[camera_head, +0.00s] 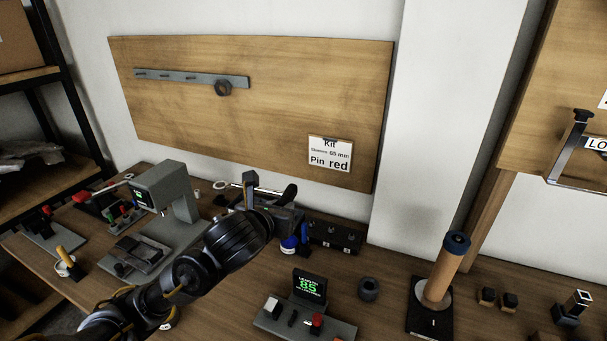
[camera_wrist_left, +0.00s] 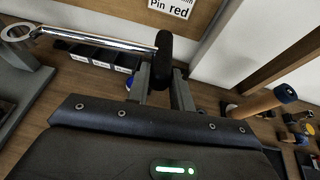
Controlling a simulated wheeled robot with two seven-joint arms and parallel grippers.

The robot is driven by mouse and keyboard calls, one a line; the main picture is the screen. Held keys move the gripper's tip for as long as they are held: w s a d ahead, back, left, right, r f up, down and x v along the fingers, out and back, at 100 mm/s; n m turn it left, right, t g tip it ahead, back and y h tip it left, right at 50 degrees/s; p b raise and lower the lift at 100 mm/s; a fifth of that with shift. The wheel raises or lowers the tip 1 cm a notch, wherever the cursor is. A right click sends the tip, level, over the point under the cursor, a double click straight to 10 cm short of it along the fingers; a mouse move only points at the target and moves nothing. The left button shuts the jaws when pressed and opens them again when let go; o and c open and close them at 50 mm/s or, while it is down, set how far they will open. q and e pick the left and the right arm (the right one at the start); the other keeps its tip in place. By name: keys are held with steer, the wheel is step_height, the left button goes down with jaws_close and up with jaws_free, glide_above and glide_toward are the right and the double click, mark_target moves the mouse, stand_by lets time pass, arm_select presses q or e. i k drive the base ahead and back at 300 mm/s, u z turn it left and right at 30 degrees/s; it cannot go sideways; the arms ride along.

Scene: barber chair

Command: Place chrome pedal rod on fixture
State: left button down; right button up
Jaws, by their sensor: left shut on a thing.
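My left gripper (camera_head: 272,208) is shut on the chrome pedal rod, above the back of the workbench. In the left wrist view the rod (camera_wrist_left: 108,40) is a shiny bar with a ring at its left end and a black pad (camera_wrist_left: 164,58) at its right end. The fingers (camera_wrist_left: 160,85) close around the black pad. In the head view the pad (camera_head: 290,193) shows beside the gripper, and my arm hides part of the rod. I cannot tell which thing is the fixture. My right gripper is not in view.
A grey press (camera_head: 160,190) stands left of my arm. A black tray (camera_head: 335,236) with compartments is at the back. A wooden cylinder (camera_head: 444,272) stands upright right.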

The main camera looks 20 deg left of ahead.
mark_target(101, 199)
steer(key=z, duration=2.45)
steer(key=k, duration=2.55)
steer(key=u, duration=2.55)
